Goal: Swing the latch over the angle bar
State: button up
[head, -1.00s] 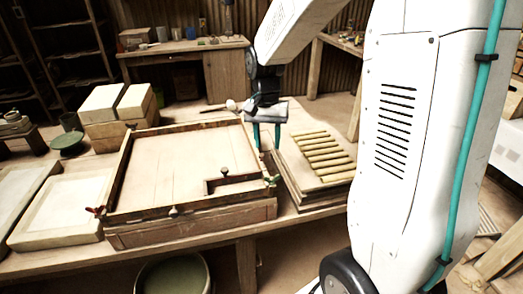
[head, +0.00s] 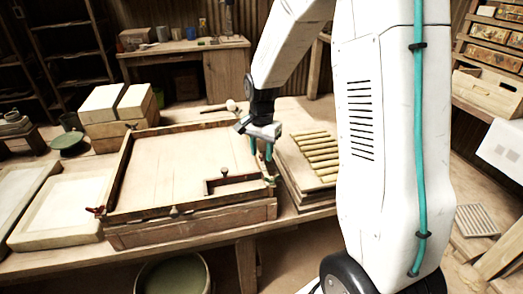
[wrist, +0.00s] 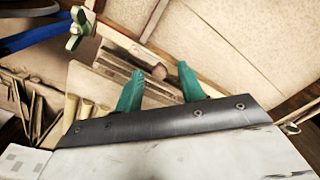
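The dark L-shaped angle bar (head: 238,179) lies in the front right corner of the wooden press frame (head: 150,210), with a round knob (head: 224,171) above it. A small green winged piece (head: 269,181), which looks like the latch, sits at that corner. It also appears top left in the wrist view (wrist: 77,30), apart from my fingers. My gripper (head: 261,150) hangs above the frame's right side, its teal fingers apart and pointing down.
A stack with several yellowish strips (head: 318,155) stands right of the frame. A red winged piece (head: 95,211) is at the frame's front left corner. Pale slabs (head: 65,208) lie left. A white ball-headed tool (head: 231,105) lies behind. The frame's middle is bare.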

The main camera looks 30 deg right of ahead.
grip_shut()
dwell(0.3)
jog(key=n, duration=0.1)
jog(key=a+n, duration=0.1)
jog(key=n, duration=0.1)
jog(key=shift+w, duration=0.1)
jog(key=n, duration=0.1)
jog(key=a+n, duration=0.1)
jog(key=n, duration=0.1)
jog(key=shift+n, duration=0.3)
jog(key=n, duration=0.1)
jog(key=a+n, duration=0.1)
jog(key=n, duration=0.1)
jog(key=s+n, duration=0.1)
jog(key=n, duration=0.1)
jog(key=shift+a, duration=0.3)
jog(key=n, duration=0.2)
jog(key=s+n, duration=0.1)
jog(key=n, duration=0.1)
jog(key=a+n, duration=0.1)
jog(key=n, duration=0.1)
jog(key=shift+s, duration=0.2)
jog(key=shift+n, duration=0.3)
